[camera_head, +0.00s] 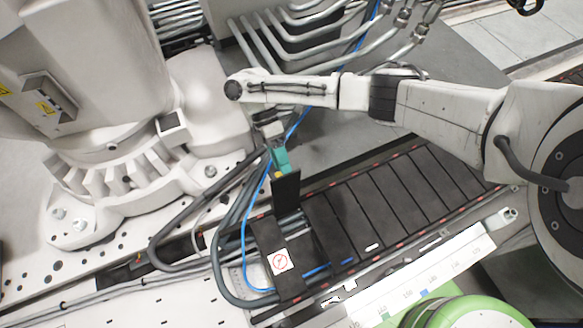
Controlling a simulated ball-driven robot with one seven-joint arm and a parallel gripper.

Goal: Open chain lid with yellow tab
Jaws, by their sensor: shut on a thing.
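The chain (385,205) is a row of dark flat segments with red marks along its edges, running from lower left to upper right. One dark lid (287,194) stands up from the chain near its left part, tilted well away from the flat segments. A small yellow tab (278,176) shows at the top of this lid. My gripper (280,165), with teal fingers, reaches down from above and is shut on the lid's tab end. The fingertips partly hide the tab, so the exact grip is hard to see.
A large white robot base (115,165) stands at the left. Blue and dark cables (243,240) loop beside the chain's left end. A segment with a red prohibition sticker (280,262) lies below the raised lid. Bent grey pipes (300,45) run behind. A green rounded thing (460,312) is at lower right.

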